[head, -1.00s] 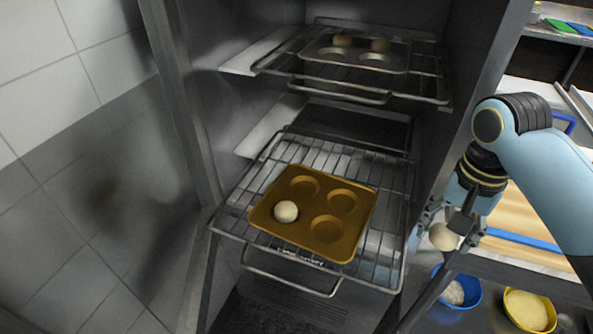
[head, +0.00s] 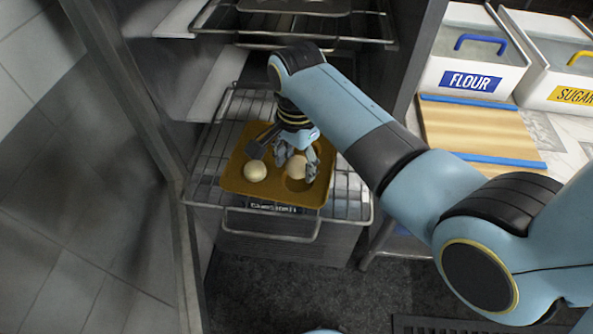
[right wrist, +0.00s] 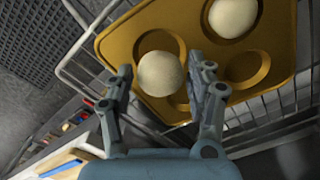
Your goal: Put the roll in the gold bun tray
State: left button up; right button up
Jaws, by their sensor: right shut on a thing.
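The gold bun tray (head: 265,194) rests on the lower oven rack and has several round cups. One pale roll (head: 255,171) sits in its front-left cup; it also shows in the right wrist view (right wrist: 233,17). My right gripper (head: 298,158) is over the tray, shut on a second pale roll (head: 297,168). In the right wrist view this held roll (right wrist: 161,75) is between the fingertips, over the front-right cup. I cannot tell whether it touches the cup. My gripper and arm hide the tray's back part in the head view. My left gripper is not in view.
The wire rack (head: 348,206) extends around the tray. An upper rack (head: 230,38) with another pan (head: 290,5) is above and behind. The oven's side post (head: 405,95) stands right of my gripper. A cutting board (head: 480,130) and flour bin (head: 470,70) are to the right.

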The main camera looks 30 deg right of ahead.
aim_at(297, 184)
notch_tip(297, 184, down, 4)
jog(key=shift+s+r, duration=0.1)
jog(key=shift+s, duration=0.05)
jog(key=shift+s+f, duration=0.2)
jog(key=shift+s, duration=0.05)
jog(key=shift+s+a+f, duration=0.1)
jog(key=shift+s+f, duration=0.1)
jog(key=shift+f, duration=0.2)
jog(key=c, duration=0.4)
jog(key=shift+o, duration=0.3)
jog(key=shift+f+b, duration=0.2)
jog(key=shift+b, duration=0.1)
jog(key=o, duration=1.2)
jog(key=shift+o, duration=1.3)
jog(key=shift+w, duration=0.15)
jog(key=shift+w+a+f, duration=0.1)
